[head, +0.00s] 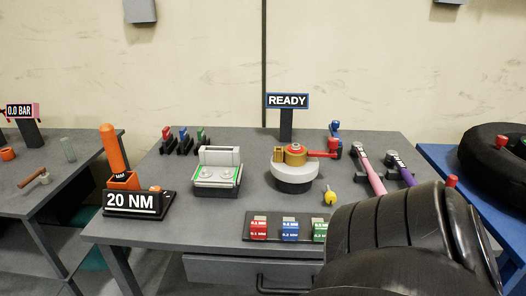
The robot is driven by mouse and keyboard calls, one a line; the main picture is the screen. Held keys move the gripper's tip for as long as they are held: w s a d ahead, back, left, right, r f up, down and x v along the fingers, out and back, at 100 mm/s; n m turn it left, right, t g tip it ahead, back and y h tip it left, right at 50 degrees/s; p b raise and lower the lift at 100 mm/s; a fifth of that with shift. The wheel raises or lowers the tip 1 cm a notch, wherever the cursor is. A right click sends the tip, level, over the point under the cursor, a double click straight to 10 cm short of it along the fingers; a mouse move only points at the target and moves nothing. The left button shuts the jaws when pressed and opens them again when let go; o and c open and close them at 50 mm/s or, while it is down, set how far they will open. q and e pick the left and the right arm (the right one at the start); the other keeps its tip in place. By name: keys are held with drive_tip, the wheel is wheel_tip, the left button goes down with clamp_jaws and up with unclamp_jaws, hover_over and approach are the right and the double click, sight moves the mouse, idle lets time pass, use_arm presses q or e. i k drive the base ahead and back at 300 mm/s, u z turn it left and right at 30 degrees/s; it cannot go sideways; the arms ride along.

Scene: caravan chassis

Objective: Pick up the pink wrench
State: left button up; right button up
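The pink wrench (369,172) lies on the right part of the grey workbench (240,222), slanting from upper left to lower right. It has a dark head end, and its lower end comes close to a black arm link of mine. A purple wrench (402,172) lies just to its right, roughly parallel and apart from it. Neither of my grippers shows in the head view, so whether they are open or shut is not visible.
A white round stand (293,184) with a gold and red tool is left of the pink wrench. A yellow knob (330,198) and a tray of coloured blocks (259,228) lie nearer. A READY sign (288,101) stands behind. My black link hides the bench's front right corner.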

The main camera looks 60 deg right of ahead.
sight(357, 150)
drive_tip(key=u, duration=0.9)
drive_tip(key=k, duration=2.25)
drive_tip(key=z, duration=0.2)
